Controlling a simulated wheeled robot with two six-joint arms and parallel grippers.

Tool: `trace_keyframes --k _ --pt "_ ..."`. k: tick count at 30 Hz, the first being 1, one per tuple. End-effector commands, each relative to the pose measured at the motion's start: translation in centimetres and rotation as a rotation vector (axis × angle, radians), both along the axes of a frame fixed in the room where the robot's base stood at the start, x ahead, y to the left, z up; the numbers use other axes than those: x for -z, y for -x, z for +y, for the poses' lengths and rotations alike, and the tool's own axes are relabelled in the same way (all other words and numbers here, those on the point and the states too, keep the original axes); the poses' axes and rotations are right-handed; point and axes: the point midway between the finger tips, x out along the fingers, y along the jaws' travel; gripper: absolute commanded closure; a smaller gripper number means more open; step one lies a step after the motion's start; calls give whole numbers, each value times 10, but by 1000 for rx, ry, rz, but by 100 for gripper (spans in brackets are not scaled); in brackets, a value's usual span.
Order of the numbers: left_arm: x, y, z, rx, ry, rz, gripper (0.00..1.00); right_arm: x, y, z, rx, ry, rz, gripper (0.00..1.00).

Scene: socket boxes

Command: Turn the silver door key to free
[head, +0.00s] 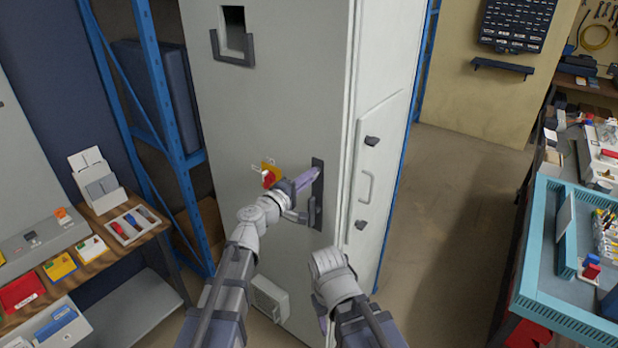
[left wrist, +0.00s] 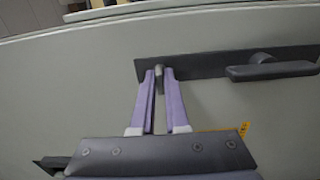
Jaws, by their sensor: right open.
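The silver door key (left wrist: 159,80) stands in a dark lock plate (left wrist: 195,65) on the pale cabinet door. My left gripper (head: 312,173) reaches this plate (head: 318,205) in the head view. In the left wrist view its two purple fingertips (left wrist: 159,76) lie on both sides of the key, close against it, and look shut on it. In the head view the key is hidden by the fingers. A dark lever handle (left wrist: 272,70) sits on the same plate, to the right in the wrist view. My right gripper (head: 328,262) is low in front of the cabinet, away from the key, open and empty.
A red and yellow rotary switch (head: 268,173) is on the cabinet (head: 275,110), left of the plate. The cabinet's right side has a small panel (head: 377,165) with a handle and knobs. Benches stand far left and right. The floor right of the cabinet is clear.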

Motion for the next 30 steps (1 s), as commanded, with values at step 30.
trace_keyframes --k 30 --pt "0 50 35 -2 2 1 59 0 0 0 0 0 0 50"
